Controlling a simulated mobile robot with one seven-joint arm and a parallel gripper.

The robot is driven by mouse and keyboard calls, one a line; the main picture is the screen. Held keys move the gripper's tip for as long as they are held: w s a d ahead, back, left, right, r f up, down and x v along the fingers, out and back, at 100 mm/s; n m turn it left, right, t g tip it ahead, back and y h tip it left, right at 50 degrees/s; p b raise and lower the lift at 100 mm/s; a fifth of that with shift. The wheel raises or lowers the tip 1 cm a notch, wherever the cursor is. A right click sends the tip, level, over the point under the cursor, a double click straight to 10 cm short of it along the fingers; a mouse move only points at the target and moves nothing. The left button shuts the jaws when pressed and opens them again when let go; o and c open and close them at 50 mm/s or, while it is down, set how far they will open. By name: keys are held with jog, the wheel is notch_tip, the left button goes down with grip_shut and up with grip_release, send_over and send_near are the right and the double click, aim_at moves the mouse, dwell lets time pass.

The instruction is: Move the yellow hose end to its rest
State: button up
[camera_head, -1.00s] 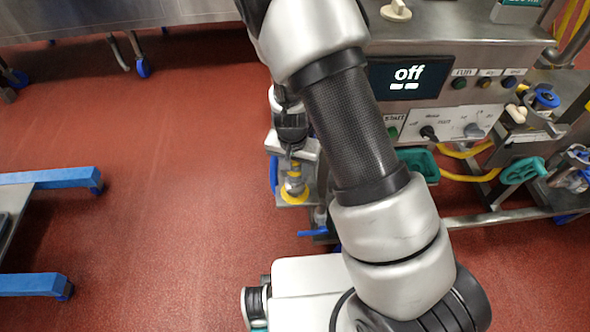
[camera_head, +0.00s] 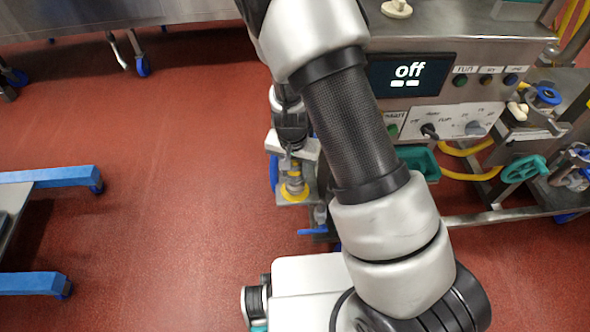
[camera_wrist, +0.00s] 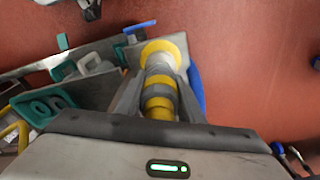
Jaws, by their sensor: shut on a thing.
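My gripper (camera_wrist: 157,100) is shut on the hose end (camera_wrist: 159,106), a grey piece with yellow bands, between its two grey fingers. In the head view my gripper (camera_head: 293,160) points down beside the left end of the machine, with the hose end (camera_head: 294,180) below it. A yellow ring (camera_wrist: 164,50) shows at the far end of the hose end in the wrist view. In the head view this ring is just above or on a small grey plate (camera_head: 286,202) low at the machine's side. I cannot tell whether they touch, or which part is the rest.
A green tray (camera_head: 424,164), yellow hose (camera_head: 470,172) and teal handwheel (camera_head: 523,169) are to the right. A blue-edged frame (camera_head: 50,178) stands at the left. Red floor between is clear.

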aim_at(294, 163)
jog(key=shift+f, duration=0.3)
jog(key=o, duration=1.7)
jog(key=r+p, duration=0.3)
jog(key=r, duration=0.1)
jog(key=r+p, duration=0.2)
jog(key=r, duration=0.1)
jog(key=shift+s+a+p, duration=0.15)
jog(key=shift+s+p, duration=0.2)
jog(key=shift+s, duration=0.05)
jog(key=r+p, duration=0.1)
jog(key=r, duration=0.4)
jog(key=s+r+p, duration=0.1)
jog(key=r+p, duration=0.1)
jog(key=r, duration=0.4)
jog(key=s+r+p, duration=0.1)
jog(key=r, duration=0.5)
jog(key=shift+a+r, duration=0.15)
jog(key=shift+a, duration=0.25)
